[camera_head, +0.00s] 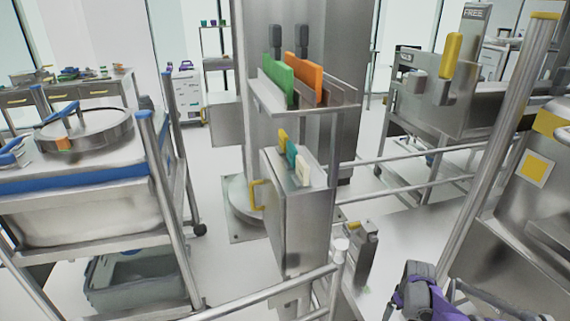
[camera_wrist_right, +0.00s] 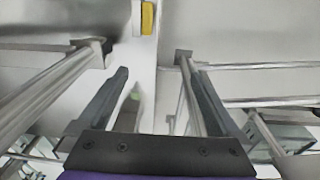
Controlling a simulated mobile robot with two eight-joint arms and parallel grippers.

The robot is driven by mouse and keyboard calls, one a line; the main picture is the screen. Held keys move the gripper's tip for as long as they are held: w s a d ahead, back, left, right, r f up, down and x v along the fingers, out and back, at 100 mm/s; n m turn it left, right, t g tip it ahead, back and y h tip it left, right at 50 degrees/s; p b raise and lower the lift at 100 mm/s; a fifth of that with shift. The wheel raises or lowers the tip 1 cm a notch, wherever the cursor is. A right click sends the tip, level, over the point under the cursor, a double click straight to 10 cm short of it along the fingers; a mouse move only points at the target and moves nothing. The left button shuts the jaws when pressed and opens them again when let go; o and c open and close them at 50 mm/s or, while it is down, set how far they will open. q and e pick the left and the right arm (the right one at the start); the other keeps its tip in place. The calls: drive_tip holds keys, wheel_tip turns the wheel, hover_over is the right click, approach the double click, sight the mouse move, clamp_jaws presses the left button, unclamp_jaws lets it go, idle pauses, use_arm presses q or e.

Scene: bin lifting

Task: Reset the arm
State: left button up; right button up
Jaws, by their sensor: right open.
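Part of my right arm (camera_head: 420,290), purple and dark grey, shows at the bottom right of the head view. In the right wrist view my right gripper (camera_wrist_right: 157,70) has its two dark fingers wide apart. Nothing is held between them. Metal rails and a pale surface show beyond the fingers. My left arm and gripper are not in view.
A metal cart (camera_head: 160,190) with a large lidded vessel (camera_head: 85,215) stands at left, a grey bin (camera_head: 140,285) on its lower shelf. A steel column (camera_head: 290,35) with racks of coloured boards stands in the middle. Metal rails (camera_head: 275,290) cross the front. Steel equipment (camera_head: 540,210) stands at right.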

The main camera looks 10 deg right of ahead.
drive_tip(key=s+a+r+t+p, duration=0.1)
drive_tip(key=s+a+r+p, duration=0.2)
drive_tip(key=a+r, duration=0.6)
drive_tip(key=s+a+r+t+p, duration=0.1)
drive_tip(key=s+a+r+p, duration=0.4)
drive_tip(key=r, duration=0.7)
use_arm(q)
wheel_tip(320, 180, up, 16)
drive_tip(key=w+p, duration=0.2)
drive_tip(key=p, duration=0.4)
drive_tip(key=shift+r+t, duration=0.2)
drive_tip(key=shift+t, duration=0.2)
use_arm(e)
drive_tip(key=s+a+r+m+t, duration=0.1)
drive_tip(key=s+a+r+t, duration=0.1)
drive_tip(key=s+a+r, duration=0.9)
drive_tip(key=s+a, duration=0.1)
drive_tip(key=s, duration=0.2)
